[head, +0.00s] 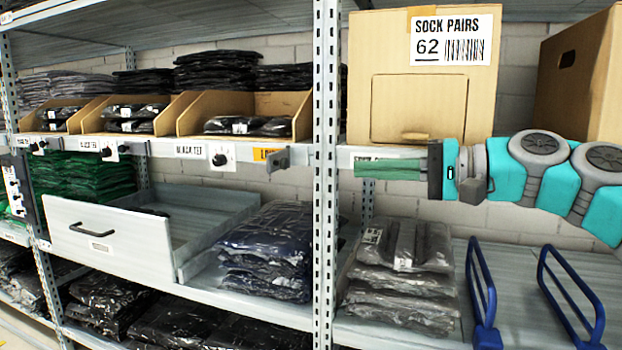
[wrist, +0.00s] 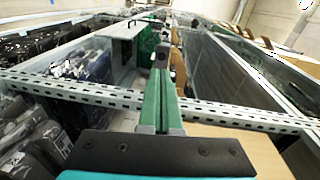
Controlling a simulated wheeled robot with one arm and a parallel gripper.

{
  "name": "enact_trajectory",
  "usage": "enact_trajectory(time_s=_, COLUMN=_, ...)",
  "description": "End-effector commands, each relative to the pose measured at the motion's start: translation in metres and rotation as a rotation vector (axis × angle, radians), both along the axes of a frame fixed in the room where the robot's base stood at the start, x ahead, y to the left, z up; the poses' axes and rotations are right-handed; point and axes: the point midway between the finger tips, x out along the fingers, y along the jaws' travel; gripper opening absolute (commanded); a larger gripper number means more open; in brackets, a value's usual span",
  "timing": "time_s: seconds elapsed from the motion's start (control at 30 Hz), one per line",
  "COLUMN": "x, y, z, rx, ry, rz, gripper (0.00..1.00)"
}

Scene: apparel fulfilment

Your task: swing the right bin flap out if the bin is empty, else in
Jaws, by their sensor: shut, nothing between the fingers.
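The right bin (head: 284,103) is an open cardboard bin on the shelf. Several black packs (head: 248,126) lie in it, so it is not empty. On the shelf edge below it, a small grey metal piece (head: 278,160), seemingly the flap, sticks out beside an orange label (head: 262,154). I cannot tell exactly how far it is swung. My gripper (head: 357,168) has green fingers, is shut and empty, and points left in front of the shelf edge, right of the post and apart from the flap. It also shows in the wrist view (wrist: 160,62).
A perforated upright post (head: 326,190) stands between gripper and flap. A "SOCK PAIRS" box (head: 400,100) is above my gripper. A drawer (head: 110,240) sticks out at lower left. A black knob (head: 219,159) is left of the flap. Blue dividers (head: 482,290) stand below.

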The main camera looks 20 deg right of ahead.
Motion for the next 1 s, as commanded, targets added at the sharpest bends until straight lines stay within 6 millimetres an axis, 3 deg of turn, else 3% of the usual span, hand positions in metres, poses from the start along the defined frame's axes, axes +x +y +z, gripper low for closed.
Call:
enact_trajectory(time_s=0.17, x=0.005, y=-0.021, z=0.0, rx=0.065, ry=0.004, rz=-0.025, gripper=0.0)
enact_trajectory(time_s=0.57, x=0.007, y=-0.019, z=0.001, rx=0.066, ry=0.005, rz=-0.024, gripper=0.0)
enact_trajectory(time_s=0.77, x=0.022, y=0.001, z=-0.001, rx=0.064, ry=0.006, rz=-0.019, gripper=0.0)
enact_trajectory(time_s=1.0, x=0.053, y=0.037, z=-0.002, rx=0.064, ry=0.006, rz=-0.02, gripper=0.0)
